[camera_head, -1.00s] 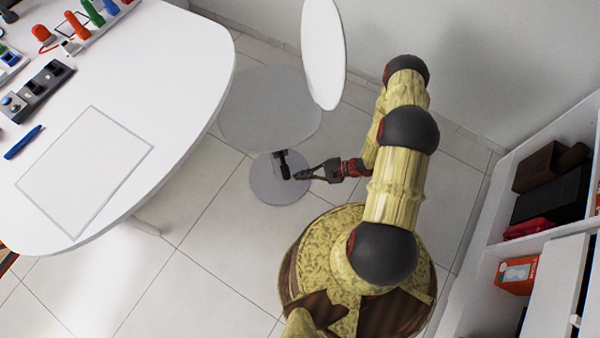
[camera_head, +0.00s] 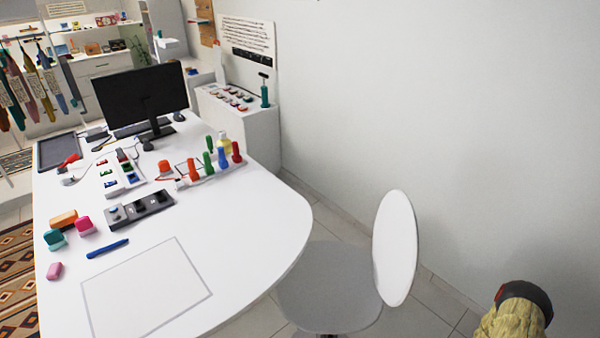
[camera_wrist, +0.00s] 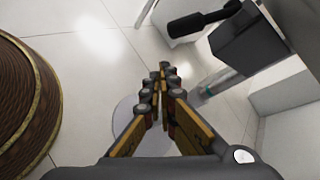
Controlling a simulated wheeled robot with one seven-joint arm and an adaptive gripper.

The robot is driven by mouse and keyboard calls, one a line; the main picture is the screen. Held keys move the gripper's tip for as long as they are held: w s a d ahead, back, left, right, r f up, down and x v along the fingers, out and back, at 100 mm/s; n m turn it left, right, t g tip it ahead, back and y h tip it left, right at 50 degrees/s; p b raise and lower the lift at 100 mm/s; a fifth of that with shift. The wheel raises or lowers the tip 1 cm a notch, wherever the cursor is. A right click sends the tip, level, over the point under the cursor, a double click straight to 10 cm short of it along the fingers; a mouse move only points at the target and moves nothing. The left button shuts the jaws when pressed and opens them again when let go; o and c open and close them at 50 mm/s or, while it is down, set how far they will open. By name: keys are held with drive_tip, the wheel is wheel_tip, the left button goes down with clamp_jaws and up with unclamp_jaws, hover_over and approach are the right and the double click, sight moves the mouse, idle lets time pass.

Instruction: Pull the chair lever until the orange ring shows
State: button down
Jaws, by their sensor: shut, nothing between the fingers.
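The chair's grey seat (camera_head: 325,285) and white oval backrest (camera_head: 396,248) stand beside the table in the head view; the underside is mostly hidden there. In the wrist view, a black paddle-shaped lever (camera_wrist: 200,21) sticks out to the left from a dark block (camera_wrist: 248,48) under the seat. The chair's metal post (camera_wrist: 217,82) runs down from this block. I make out no orange ring on the lever. My gripper (camera_wrist: 168,72) is shut and empty, below the lever in the picture and apart from it. The head view does not show the gripper.
A white table (camera_head: 245,215) with a monitor (camera_head: 143,97), stamps and tools fills the left of the head view. A bare wall (camera_head: 430,110) rises behind the chair. Pale tiled floor shows around the chair base in the wrist view.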

drive_tip(key=s+d+f+n+g+h, duration=0.35)
drive_tip(key=d+f+n+h, duration=0.3)
drive_tip(key=d+f, duration=0.35)
drive_tip(key=s+d+r+n+g+h, duration=0.1)
drive_tip(key=d+r+n+g+h, duration=0.15)
drive_tip(key=d+r, duration=0.65)
drive_tip(key=s+d+r+n+g+h, duration=0.1)
drive_tip(key=d+r+h, duration=0.35)
drive_tip(key=r, duration=0.75)
drive_tip(key=a+r+n, duration=0.1)
drive_tip(key=a+r, duration=0.3)
drive_tip(key=r, duration=0.7)
drive_tip(key=a+r, duration=0.4)
drive_tip(key=r, duration=0.7)
drive_tip(key=s+a+r+n+t+y, duration=0.1)
drive_tip(key=s+a+r+n+t, duration=0.1)
drive_tip(key=a+r, duration=0.9)
drive_tip(key=s+a+r+n+t, duration=0.1)
drive_tip(key=a+r+t, duration=0.4)
drive_tip(key=a+r, duration=0.7)
wheel_tip(320, 180, up, 4)
drive_tip(key=shift+s+r+n+y, duration=0.1)
drive_tip(key=shift+s+n+y, duration=0.25)
drive_tip(key=shift+n, duration=0.05)
